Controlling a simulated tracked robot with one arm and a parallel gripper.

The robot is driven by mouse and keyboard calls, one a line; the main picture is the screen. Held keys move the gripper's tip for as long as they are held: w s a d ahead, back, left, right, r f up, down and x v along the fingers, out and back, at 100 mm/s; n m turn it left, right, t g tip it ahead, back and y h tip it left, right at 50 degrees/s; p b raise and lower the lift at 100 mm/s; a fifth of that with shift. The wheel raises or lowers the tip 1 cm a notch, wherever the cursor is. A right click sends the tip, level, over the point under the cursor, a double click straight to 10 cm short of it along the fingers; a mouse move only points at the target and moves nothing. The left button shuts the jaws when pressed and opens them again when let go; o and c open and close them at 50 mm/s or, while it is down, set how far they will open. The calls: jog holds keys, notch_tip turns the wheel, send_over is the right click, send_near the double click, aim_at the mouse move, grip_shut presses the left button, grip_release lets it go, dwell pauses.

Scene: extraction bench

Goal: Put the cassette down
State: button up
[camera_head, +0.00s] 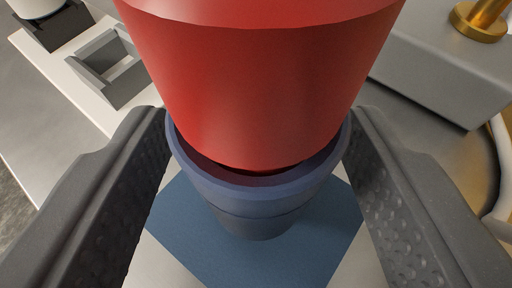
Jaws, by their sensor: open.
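A large red tapered body (262,85) fills the top middle of the view, its narrower lower end inside the rim of a dark blue cup (262,203). I take the two together as the cassette, but cannot tell which part the name covers. The cup is above or on a blue square mat (185,235); its base contact is unclear. My gripper (260,120) is open, with one dark textured finger on each side of the cup. The fingertips are close to the cup's rim; I cannot tell whether they touch it.
A grey open-topped holder (112,68) stands on a pale strip at upper left, near a white round object (36,8). A grey block (445,75) and a brass fitting (482,20) are at upper right. A pale tube curves along the right edge.

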jog(key=v, duration=0.9)
jog(key=shift+s+r, duration=0.2)
jog(key=shift+s, duration=0.1)
jog(key=w+a+r+h, duration=0.1)
jog(key=a+r+h, duration=0.1)
jog(key=r, duration=1.3)
jog(key=w+a+r+h, duration=0.2)
jog(key=r, duration=1.3)
jog(key=s+a+r+y, duration=0.1)
jog(key=s+a+r, duration=0.3)
jog(key=r, duration=0.3)
jog(key=s+a+r+t+y, duration=0.1)
jog(key=s+a+r, duration=0.4)
jog(key=a+r, duration=0.2)
jog(key=s+a+r+t+y, duration=0.1)
jog(key=s+a+r, duration=0.4)
jog(key=r, duration=0.4)
jog(key=shift+s+a+m, duration=0.15)
jog(key=shift+a+m, duration=0.15)
jog(key=shift+a, duration=0.3)
jog(key=shift+f, duration=0.15)
